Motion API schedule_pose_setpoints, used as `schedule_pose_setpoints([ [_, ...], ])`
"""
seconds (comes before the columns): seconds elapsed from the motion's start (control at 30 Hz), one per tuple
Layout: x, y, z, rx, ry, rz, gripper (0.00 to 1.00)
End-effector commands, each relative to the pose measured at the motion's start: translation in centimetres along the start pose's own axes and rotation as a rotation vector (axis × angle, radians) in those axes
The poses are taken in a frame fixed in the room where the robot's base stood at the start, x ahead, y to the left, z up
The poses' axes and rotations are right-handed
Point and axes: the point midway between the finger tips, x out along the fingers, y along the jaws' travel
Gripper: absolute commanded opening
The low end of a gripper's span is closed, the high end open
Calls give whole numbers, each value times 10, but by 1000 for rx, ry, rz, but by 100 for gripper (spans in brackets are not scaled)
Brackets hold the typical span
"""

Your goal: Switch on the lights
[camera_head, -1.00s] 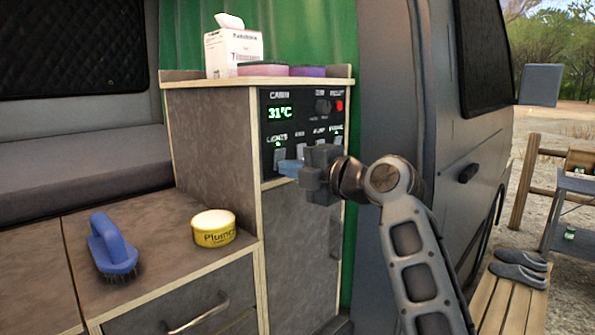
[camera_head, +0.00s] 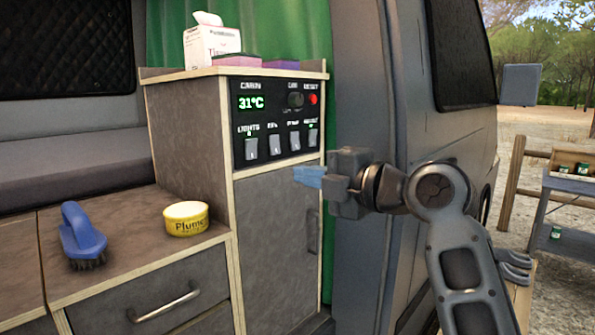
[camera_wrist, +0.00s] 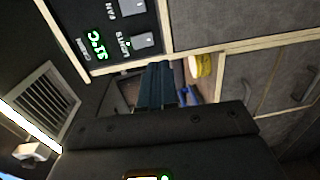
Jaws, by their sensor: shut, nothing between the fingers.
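The control panel (camera_head: 275,118) is on the upper front of the wood-trimmed cabinet, with a cabin readout of 31°C. The lights switch (camera_head: 251,149) is the leftmost of several grey rockers in its lower row. It also shows in the wrist view (camera_wrist: 142,40), with a small green glow by its label. My gripper (camera_head: 299,176) is shut and empty, its blue fingertips below and right of the switch row, apart from the panel. In the wrist view, the fingers (camera_wrist: 159,68) show below the lights switch. The switch's exact tilt is too small to tell.
A blue brush (camera_head: 82,238) and a yellow tin (camera_head: 186,219) sit on the lower counter. A tissue box (camera_head: 211,44) stands on the cabinet top. The cabinet door (camera_head: 273,230) has a vertical handle. The van's open side is to the right.

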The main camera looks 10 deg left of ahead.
Motion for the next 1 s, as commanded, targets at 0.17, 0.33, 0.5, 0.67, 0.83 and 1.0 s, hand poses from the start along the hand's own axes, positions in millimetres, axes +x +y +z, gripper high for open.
schedule_pose_setpoints([
  [0.17,-18,-5,0,0,1,0,0],
  [0.33,-23,-5,0,0,1,0,0],
  [0.5,-23,-4,0,0,1,0,0],
  [0.67,-24,-10,0,17,-6,-1,0],
  [0.83,-35,-56,2,162,-73,1,0],
  [1.0,-64,-129,0,404,-199,20,0],
])
